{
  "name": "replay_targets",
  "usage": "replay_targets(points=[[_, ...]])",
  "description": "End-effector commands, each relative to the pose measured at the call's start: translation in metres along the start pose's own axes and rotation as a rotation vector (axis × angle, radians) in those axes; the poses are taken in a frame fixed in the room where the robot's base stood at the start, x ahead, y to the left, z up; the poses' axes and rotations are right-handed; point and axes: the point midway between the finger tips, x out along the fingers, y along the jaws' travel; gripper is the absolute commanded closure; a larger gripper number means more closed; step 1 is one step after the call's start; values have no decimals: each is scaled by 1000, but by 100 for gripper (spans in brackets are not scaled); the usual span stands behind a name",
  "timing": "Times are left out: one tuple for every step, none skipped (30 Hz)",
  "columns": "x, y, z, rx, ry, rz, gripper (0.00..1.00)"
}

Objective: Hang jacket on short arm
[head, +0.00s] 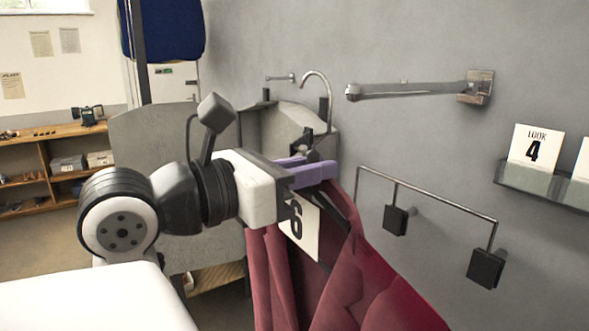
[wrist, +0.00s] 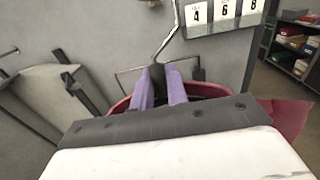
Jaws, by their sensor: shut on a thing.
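My gripper (head: 322,172), with purple fingers, is shut on the neck of a hanger. The hanger's silver hook (head: 318,76) rises above the fingers; it also shows in the wrist view (wrist: 174,32). The dark red jacket (head: 365,292) hangs below the gripper, with a white card marked 6 (head: 302,232) at its front. In the wrist view the jacket (wrist: 285,115) spreads to both sides of the fingers (wrist: 161,88). A shorter-looking metal wall arm (head: 280,78) is behind and left of the hook, apart from it in the picture. A longer wall arm (head: 415,90) is to the right.
A low wall rail with two black blocks (head: 430,201) is right of the jacket. A shelf (head: 545,182) holds a "LOOK 4" card (head: 535,147). Grey panels (head: 150,135) stand behind my arm. A wooden shelf unit (head: 50,140) is at far left. Bare wall surrounds the arms.

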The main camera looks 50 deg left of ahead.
Motion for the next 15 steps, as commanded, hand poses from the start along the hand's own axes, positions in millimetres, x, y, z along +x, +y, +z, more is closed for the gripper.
replay_targets(points=[[4, 0, 1, 1, -2, -1, 100], [6, 0, 1, 1, -2, -1, 100], [10, 0, 1, 1, -2, -1, 100], [12, 0, 1, 1, -2, -2, 100], [14, -1, 1, 1, -3, -2, 100], [16, -1, 2, 1, -3, -2, 100], [19, -1, 2, 1, -3, -1, 100], [21, 0, 2, 1, -4, -1, 100], [24, 0, 2, 1, -4, -1, 100], [26, 0, 2, 1, -3, -1, 100], [28, 0, 2, 1, -3, -2, 100], [31, 0, 2, 1, -3, -2, 100], [34, 0, 2, 1, -2, -2, 100], [36, 0, 1, 1, -2, -1, 100], [38, 0, 2, 1, -2, -1, 100]])
